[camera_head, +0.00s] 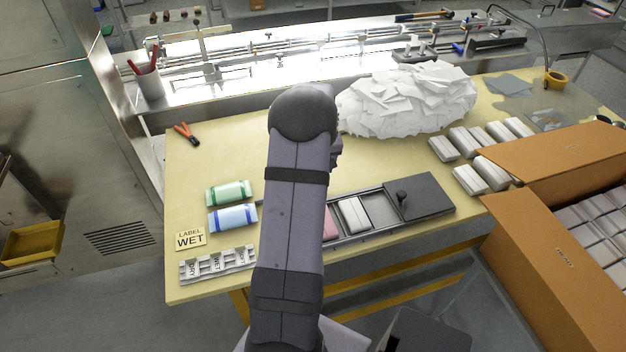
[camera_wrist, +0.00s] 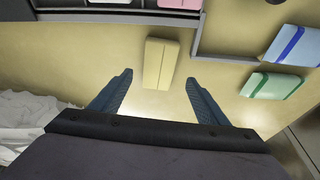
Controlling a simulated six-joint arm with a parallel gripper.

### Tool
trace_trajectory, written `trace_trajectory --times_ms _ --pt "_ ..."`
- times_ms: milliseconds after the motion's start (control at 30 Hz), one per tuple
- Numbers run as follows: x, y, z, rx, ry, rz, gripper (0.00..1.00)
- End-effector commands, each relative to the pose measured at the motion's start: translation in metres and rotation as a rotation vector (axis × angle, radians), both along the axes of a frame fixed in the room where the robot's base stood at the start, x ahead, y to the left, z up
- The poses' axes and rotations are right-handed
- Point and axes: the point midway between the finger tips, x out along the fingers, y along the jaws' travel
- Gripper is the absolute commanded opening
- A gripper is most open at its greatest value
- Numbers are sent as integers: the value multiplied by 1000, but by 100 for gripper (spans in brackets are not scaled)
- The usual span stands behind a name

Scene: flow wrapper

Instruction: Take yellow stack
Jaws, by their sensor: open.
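In the wrist view the yellow stack (camera_wrist: 160,63) is a pale yellow block with a lengthwise seam, lying on the yellow table. My gripper (camera_wrist: 157,82) is open, its two blue-grey fingers apart. The stack's near end lies between and just beyond the fingertips, with a gap on each side. No contact shows. In the head view my arm (camera_head: 291,200) hides the stack and my gripper.
A compartment tray (camera_head: 378,209) holds a pink and a white stack. Green (camera_head: 229,193) and blue (camera_head: 233,217) wrapped packs lie left of my arm. A white paper heap (camera_head: 410,98) is behind. Several white packs and open cartons (camera_head: 545,215) stand right.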

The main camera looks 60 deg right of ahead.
Motion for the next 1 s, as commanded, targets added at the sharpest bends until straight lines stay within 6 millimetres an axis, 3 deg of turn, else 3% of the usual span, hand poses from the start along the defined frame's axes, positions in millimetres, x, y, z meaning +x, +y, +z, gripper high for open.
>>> trace_trajectory --times_ms 167,600,967,1000 --pt "1 -1 -4 0 0 0 69" --pt "6 -11 -45 1 0 0 69" --pt "7 -13 -50 -1 0 1 69" --pt "7 -13 -50 -1 0 1 59"
